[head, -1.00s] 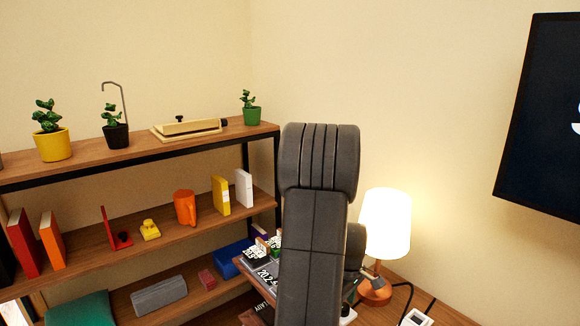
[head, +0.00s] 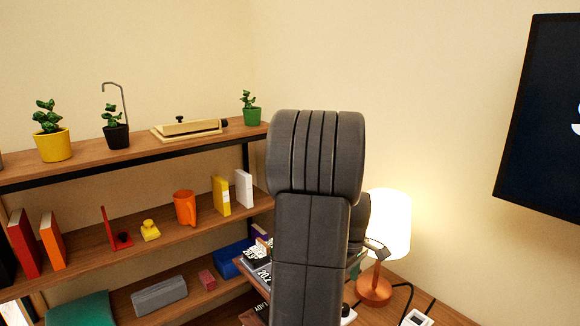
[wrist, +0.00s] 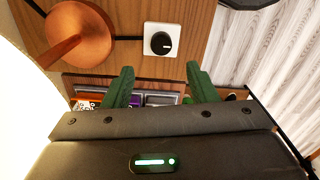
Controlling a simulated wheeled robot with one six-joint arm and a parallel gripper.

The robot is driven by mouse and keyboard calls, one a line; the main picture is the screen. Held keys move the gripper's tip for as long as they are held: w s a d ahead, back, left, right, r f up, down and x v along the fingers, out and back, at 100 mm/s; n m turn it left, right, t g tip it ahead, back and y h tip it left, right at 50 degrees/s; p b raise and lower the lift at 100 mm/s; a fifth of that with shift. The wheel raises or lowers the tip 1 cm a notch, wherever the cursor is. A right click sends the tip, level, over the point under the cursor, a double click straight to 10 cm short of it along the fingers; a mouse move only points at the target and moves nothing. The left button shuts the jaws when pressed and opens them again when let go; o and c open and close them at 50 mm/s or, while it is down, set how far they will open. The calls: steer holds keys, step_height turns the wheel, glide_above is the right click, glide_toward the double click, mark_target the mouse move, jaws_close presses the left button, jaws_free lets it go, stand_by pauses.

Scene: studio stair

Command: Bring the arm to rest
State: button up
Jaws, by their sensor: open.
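My gripper (wrist: 158,88) shows in the wrist view as two green fingers standing apart, open with nothing between them. Past the fingertips is a wooden desk surface with a white box with a black knob (wrist: 161,42). In the head view my dark grey arm stands upright in the middle, and its bulk hides most of the gripper.
A lit lamp (head: 388,225) stands close to the right of my arm; its copper base (wrist: 82,32) is near the fingers in the wrist view. A wooden shelf unit (head: 75,237) with pots, books and an orange mug (head: 185,208) is at left. A dark screen (head: 540,115) hangs at right.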

step_height(320, 180, up, 6)
steer(key=f, duration=0.1)
step_height(320, 180, down, 13)
steer(key=shift+s+f, duration=0.1)
steer(key=shift+f, duration=0.05)
steer(key=shift+f+m, duration=0.2)
steer(key=shift+m, duration=0.1)
steer(key=m+p, duration=0.1)
steer(key=m, duration=0.3)
steer(key=m+p, duration=0.1)
steer(key=m, duration=0.4)
steer(key=m+p, duration=0.1)
steer(key=m, duration=0.3)
steer(key=shift+r+m+p, duration=0.1)
steer(key=shift+m+p, duration=0.2)
steer(key=shift+p, duration=0.05)
steer(key=shift+m+p, duration=0.75)
steer(key=shift+m, duration=1.15)
